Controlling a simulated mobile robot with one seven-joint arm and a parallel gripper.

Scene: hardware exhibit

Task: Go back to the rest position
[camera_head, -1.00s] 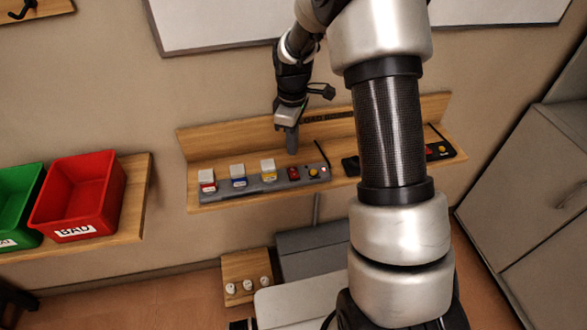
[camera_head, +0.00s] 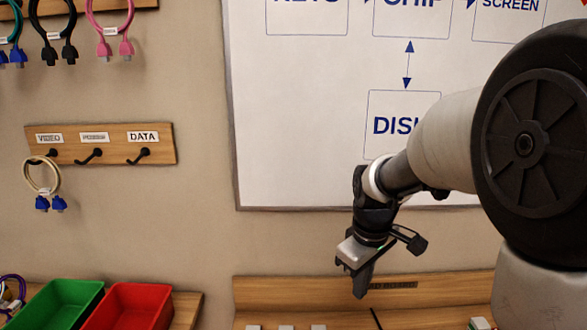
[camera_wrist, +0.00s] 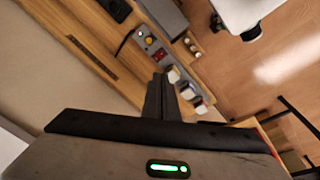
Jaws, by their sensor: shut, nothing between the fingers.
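My gripper (camera_head: 361,284) hangs fingers-down in front of the wall, above the wooden shelf (camera_head: 262,290) in the head view. Its fingers are shut with nothing between them. In the wrist view my gripper (camera_wrist: 158,80) points toward a grey panel (camera_wrist: 157,48) with a yellow knob, a red switch and several white-capped parts. The fingers are apart from the panel. My arm covers the right side of the head view.
A whiteboard (camera_head: 300,150) with a diagram is on the wall behind my arm. A hook rack (camera_head: 110,160) with VIDEO and DATA labels hangs left. Green (camera_head: 60,308) and red (camera_head: 130,308) bins stand at lower left. The wall between rack and whiteboard is clear.

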